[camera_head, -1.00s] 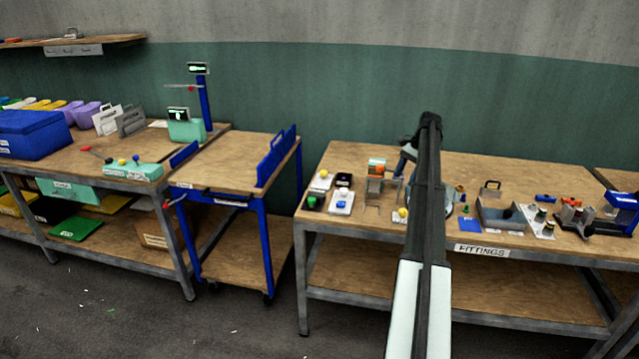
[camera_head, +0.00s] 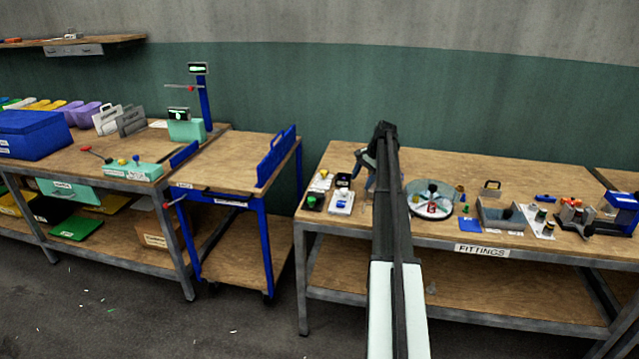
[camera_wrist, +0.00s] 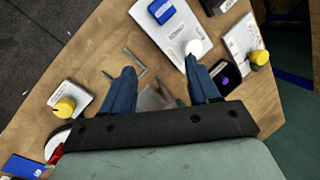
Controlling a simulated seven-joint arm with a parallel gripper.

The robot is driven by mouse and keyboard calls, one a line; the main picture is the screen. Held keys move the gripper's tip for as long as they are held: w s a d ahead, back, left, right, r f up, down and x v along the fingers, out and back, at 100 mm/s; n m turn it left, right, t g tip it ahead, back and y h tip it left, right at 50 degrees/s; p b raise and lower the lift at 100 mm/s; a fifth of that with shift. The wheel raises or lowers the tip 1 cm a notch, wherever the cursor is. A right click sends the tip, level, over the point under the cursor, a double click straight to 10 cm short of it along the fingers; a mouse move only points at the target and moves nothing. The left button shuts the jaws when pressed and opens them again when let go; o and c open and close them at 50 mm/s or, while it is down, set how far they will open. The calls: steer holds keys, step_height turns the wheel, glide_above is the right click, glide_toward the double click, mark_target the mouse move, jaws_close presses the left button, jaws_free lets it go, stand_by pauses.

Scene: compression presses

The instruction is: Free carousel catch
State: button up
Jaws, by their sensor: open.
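The carousel (camera_head: 418,207), a round, clear-topped disc with a dark central knob and a red part on it, sits on the fittings table. In the wrist view a white curved edge with red beside it at the lower left may be its rim; I cannot be sure. I cannot make out a catch on it. My gripper (camera_head: 366,170) is left of the carousel, over the table. In the wrist view my gripper (camera_wrist: 164,84) has its two blue fingers wide apart. A grey piece partly shows between and below them; nothing is visibly held.
A white plate with a blue block (camera_wrist: 161,11) and a plate with a yellow knob (camera_wrist: 259,58) lie beyond the fingers. Another yellow-knobbed plate (camera_wrist: 70,97) lies left, near a thin grey bracket (camera_wrist: 124,76). A grey tray (camera_head: 502,214) stands right of the carousel.

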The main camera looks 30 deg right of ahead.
steer(key=w+a+f+n+t, duration=0.2)
steer(key=w+a, duration=0.6)
steer(key=a, duration=0.5)
steer(key=shift+w+a+h, duration=0.15)
steer(key=shift+w+h, duration=0.25)
steer(key=s+d+r+m+h, duration=0.1)
steer(key=s+d+r+m, duration=0.2)
steer(key=s+d, duration=1.05)
steer(key=s+d+r+m+h, duration=0.1)
steer(key=s+d+r+m, duration=0.25)
steer(key=s+d, duration=1)
steer(key=s+a+m+y, duration=0.2)
steer(key=a+m, duration=0.1)
steer(key=m, duration=0.9)
steer(key=shift+g, duration=0.3)
steer(key=x, duration=1.3)
steer(key=shift+w+d+f, duration=0.1)
steer(key=shift+w+f, duration=0.25)
